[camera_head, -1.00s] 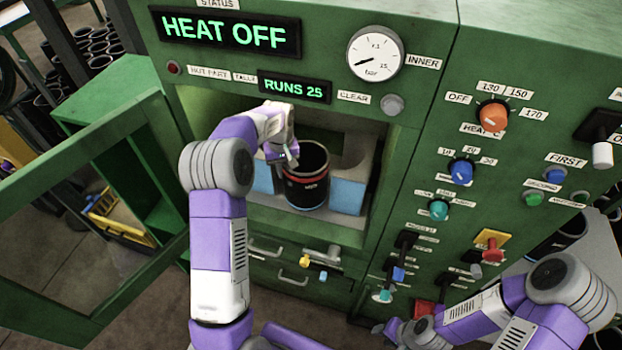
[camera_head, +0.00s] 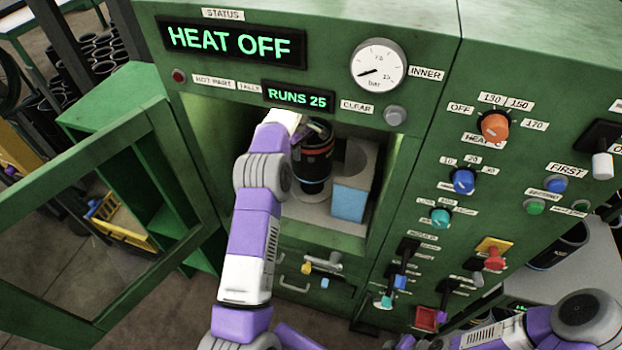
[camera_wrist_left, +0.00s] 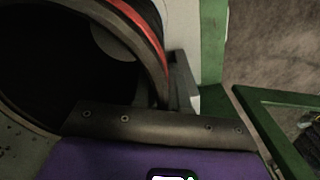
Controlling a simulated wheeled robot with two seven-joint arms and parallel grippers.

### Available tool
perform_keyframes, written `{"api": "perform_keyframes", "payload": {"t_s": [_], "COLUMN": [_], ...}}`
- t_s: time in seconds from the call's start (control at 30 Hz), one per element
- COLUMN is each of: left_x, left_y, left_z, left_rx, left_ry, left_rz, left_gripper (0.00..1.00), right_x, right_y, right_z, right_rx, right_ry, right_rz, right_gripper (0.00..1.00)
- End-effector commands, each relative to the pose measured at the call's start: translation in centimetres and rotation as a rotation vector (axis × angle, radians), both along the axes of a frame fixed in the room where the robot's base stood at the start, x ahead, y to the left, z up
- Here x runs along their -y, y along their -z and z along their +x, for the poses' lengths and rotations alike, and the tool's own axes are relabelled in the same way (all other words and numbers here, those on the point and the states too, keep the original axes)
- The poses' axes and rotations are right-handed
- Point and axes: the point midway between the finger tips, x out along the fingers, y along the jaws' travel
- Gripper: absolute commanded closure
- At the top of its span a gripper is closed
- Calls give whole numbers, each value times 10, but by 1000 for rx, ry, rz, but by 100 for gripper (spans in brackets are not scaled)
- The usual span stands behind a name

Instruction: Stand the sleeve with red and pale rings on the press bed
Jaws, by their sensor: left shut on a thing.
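The black sleeve (camera_head: 315,165) with a red ring near its top and a thin pale ring lower down is inside the press opening. It looks roughly upright. My left gripper (camera_head: 303,134) is shut on its upper wall, at the left side of the rim. In the left wrist view the sleeve's red-ringed rim (camera_wrist_left: 150,32) lies close beside a dark finger pad (camera_wrist_left: 150,125). The pale press bed (camera_head: 312,213) shows below the sleeve; I cannot tell whether its base touches it. My right gripper is barely in view at the bottom edge.
A grey and blue block (camera_head: 350,198) stands just right of the sleeve; my left arm covers the left side. The green door (camera_head: 45,205) is open at the left. The control panel (camera_head: 500,210) is to the right. The display reads HEAT OFF.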

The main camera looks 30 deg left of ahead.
Motion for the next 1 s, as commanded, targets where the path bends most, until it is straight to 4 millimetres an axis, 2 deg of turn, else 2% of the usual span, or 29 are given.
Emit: {"api": "perform_keyframes", "payload": {"t_s": [0.1, 0.33, 0.6, 1.0], "left_x": [1, 0, 1, 1], "left_y": [20, 40, 79, 85], "left_z": [1, 1, 1, 2], "left_rx": [1, 3, 3, 5], "left_ry": [1, 2, 2, 3], "left_rz": [-1, 2, 1, 1], "left_gripper": [100, 100, 100, 100], "right_x": [0, 0, 0, 0], "right_y": [3, 4, 4, 5], "right_z": [0, 0, 0, 0], "right_rx": [0, 0, 0, 0], "right_ry": [0, 0, 0, 0], "right_rz": [0, 0, 0, 0], "right_gripper": [62, 62, 62, 62]}}
